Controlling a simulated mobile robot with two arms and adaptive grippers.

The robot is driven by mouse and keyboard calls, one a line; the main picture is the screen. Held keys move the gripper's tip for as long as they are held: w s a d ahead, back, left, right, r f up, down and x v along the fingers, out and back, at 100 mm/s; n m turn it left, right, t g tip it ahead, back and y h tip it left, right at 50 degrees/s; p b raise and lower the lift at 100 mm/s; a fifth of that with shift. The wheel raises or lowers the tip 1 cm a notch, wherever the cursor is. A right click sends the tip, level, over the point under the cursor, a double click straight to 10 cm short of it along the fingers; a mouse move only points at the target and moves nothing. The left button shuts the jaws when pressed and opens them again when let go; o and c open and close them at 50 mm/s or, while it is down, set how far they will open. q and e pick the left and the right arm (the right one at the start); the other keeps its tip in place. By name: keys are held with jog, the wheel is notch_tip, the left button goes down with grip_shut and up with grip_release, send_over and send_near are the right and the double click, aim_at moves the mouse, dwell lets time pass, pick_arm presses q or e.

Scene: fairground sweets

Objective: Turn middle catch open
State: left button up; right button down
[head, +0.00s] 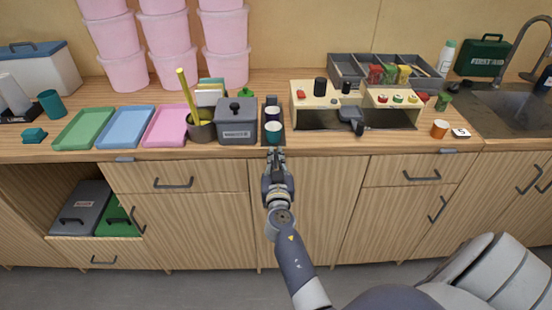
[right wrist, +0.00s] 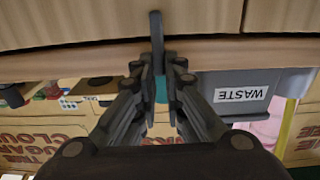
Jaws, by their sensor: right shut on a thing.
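The middle catch (right wrist: 156,28) is a grey bar at the counter's front edge; in the right wrist view it sits between my fingertips. In the head view my gripper hides most of it. My right gripper (head: 275,156) is shut on this catch, over the door below the counter; its fingers also show in the right wrist view (right wrist: 158,68). A left catch (head: 125,159) and a right catch (head: 446,151) lie flat along the counter edge. My left gripper is not in view.
Just behind the catch stand a teal cup (head: 273,131) on a dark tray and a grey waste bin (head: 237,130). Pink, blue and green trays (head: 84,128) lie to the left. A wooden stand (head: 308,108) is to the right. The floor in front is clear at left.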

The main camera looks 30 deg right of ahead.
jog(key=shift+f+n+b, duration=0.1)
jog(key=shift+n+b, duration=0.25)
jog(key=shift+n, duration=0.25)
jog(key=n+b, duration=0.1)
jog(key=n, duration=0.4)
jog(key=n+b, duration=0.1)
jog(key=n, duration=0.5)
jog(key=a+n+b, duration=0.1)
jog(key=n, duration=0.4)
jog(key=shift+w+f, duration=0.35)
jog(key=shift+f, duration=0.05)
jog(key=shift+n, duration=0.4)
jog(key=c, duration=1.7)
grip_release()
jog(key=shift+f, duration=0.1)
